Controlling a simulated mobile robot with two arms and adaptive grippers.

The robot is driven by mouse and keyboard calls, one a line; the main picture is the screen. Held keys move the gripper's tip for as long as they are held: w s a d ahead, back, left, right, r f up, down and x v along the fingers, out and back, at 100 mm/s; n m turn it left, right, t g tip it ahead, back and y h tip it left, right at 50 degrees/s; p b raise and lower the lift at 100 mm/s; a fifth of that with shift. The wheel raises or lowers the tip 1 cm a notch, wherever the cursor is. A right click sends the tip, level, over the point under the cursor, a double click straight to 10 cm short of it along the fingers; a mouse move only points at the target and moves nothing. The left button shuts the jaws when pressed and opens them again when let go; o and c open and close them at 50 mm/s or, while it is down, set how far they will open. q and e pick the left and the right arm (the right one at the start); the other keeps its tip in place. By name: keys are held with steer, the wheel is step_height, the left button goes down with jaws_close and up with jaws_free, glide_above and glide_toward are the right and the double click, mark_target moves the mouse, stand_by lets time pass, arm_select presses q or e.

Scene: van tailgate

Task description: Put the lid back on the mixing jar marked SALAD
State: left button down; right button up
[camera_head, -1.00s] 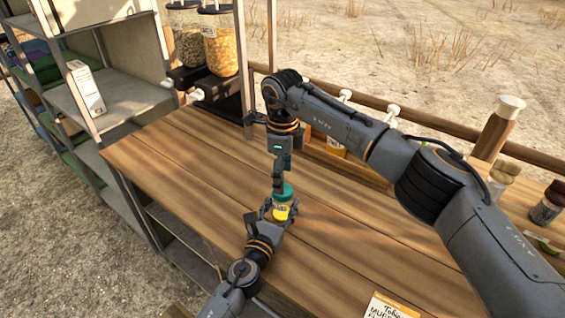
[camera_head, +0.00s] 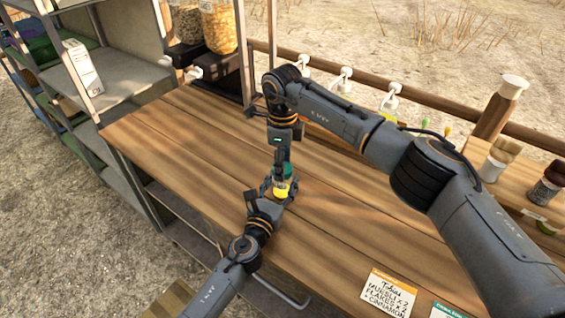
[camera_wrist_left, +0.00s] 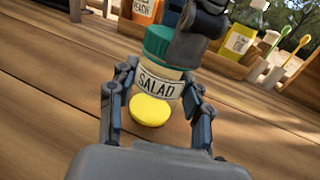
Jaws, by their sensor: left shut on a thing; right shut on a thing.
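The SALAD mixing jar (camera_head: 283,187) is pale with a dark-lettered SALAD label and a yellow lower end. It also shows in the left wrist view (camera_wrist_left: 158,88). My left gripper (camera_head: 280,190) is shut around the jar's sides, over the wooden table. The green lid (camera_wrist_left: 157,44) is at the jar's top. My right gripper (camera_head: 282,164) is above the jar, shut on the lid, and shows dark in the left wrist view (camera_wrist_left: 196,36). The lid appears to touch the jar; I cannot tell whether it is fully seated.
The wooden table (camera_head: 190,140) is mostly clear around the jar. An orange-topped order card (camera_head: 388,291) lies at the front right. Dispensers (camera_head: 218,25) stand at the back left, beside grey shelves (camera_head: 120,80). Dark jars (camera_head: 548,185) stand at the right.

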steer(key=o, duration=1.3)
steer(key=shift+o, duration=0.2)
step_height(320, 180, up, 12)
arm_select(q)
steer(key=c, duration=0.5)
jaws_free()
